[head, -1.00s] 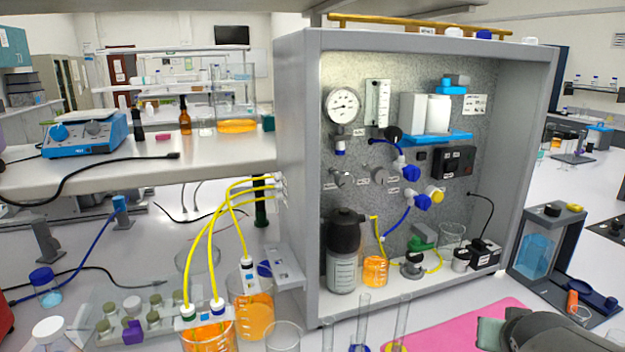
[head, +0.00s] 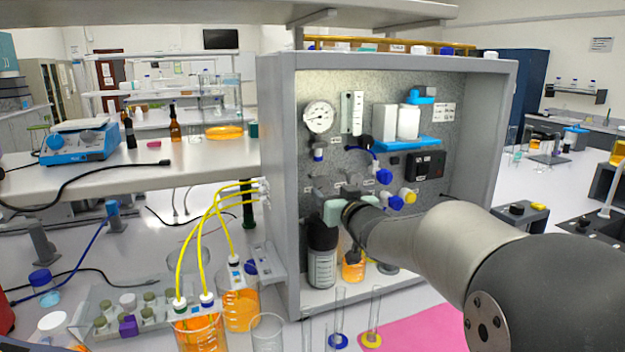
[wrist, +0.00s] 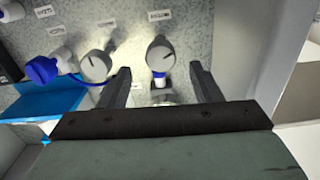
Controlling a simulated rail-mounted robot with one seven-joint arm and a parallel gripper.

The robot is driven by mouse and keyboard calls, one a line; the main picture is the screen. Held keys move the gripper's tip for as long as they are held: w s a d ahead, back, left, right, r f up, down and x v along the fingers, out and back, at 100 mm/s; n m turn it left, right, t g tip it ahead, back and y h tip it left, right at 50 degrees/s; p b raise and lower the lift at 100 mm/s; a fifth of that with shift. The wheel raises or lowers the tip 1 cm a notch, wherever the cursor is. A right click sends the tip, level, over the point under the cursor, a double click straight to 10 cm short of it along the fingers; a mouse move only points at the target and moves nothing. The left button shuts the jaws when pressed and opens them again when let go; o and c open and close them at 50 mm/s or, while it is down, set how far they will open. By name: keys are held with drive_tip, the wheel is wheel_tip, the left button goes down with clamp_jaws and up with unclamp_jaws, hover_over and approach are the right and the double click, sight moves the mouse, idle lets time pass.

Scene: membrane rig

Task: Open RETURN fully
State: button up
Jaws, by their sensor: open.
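Two round grey knobs are on the speckled panel inside the grey cabinet. In the wrist view, one knob (wrist: 161,53) sits just ahead of my gripper (wrist: 160,74), in line with the gap between its fingers. The other knob (wrist: 95,66) is to its left, outside the fingers. In the head view, the left knob (head: 320,184) and right knob (head: 352,181) are close above my gripper (head: 338,210). My fingers are open and hold nothing. Labels lie near the knobs, but I cannot read which one says RETURN.
A blue-handled valve (wrist: 41,70) is beside the left knob in the wrist view. A dark-topped bottle (head: 321,255) and a beaker of orange liquid (head: 353,269) stand below my gripper. Glass cylinders stand before the cabinet. The cabinet side wall (wrist: 248,60) is close on the wrist view's right.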

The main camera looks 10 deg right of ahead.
sight(319, 181)
drive_tip(key=w, duration=0.2)
drive_tip(key=w+a+p, duration=0.1)
drive_tip(key=w, duration=0.2)
drive_tip(key=w+a, duration=0.1)
drive_tip(key=w, duration=0.2)
drive_tip(key=shift+w+p, duration=0.25)
drive_tip(key=shift+p, duration=0.05)
drive_tip(key=shift+d, duration=0.1)
drive_tip(key=c, duration=1)
